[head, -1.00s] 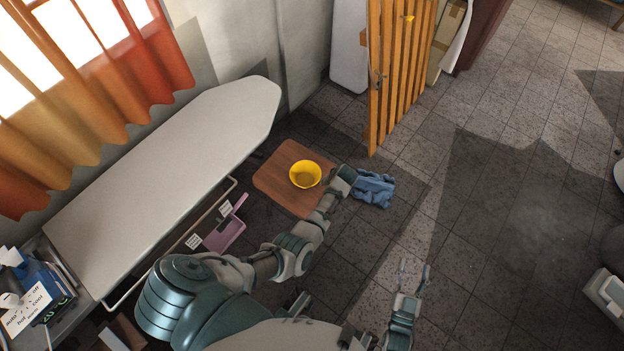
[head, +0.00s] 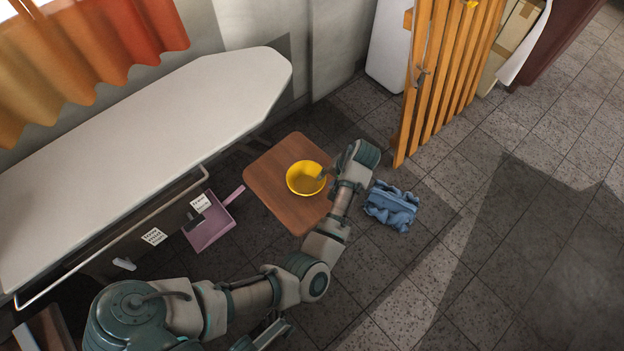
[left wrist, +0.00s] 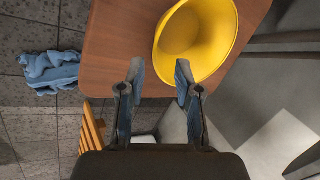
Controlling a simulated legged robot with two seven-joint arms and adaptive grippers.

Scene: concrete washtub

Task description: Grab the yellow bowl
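The yellow bowl (head: 303,180) stands on a brown wooden stool or small table (head: 283,215). My left gripper (head: 326,172) is at the bowl's right rim in the head view, its fingers partly hidden by its wrist. In the left wrist view the left gripper (left wrist: 159,72) is open and empty, with the bowl (left wrist: 205,35) just beyond its fingertips. One finger overlaps the bowl's rim; I cannot tell if they touch. A part that looks like my right gripper (head: 268,332) shows at the bottom edge of the head view, mostly cut off.
A long ironing board (head: 150,150) stands left of the stool. A pink dustpan (head: 210,222) and a crumpled blue cloth (head: 391,206) lie on the floor on either side. An orange slatted wooden gate (head: 440,80) stands behind. The tiled floor at right is clear.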

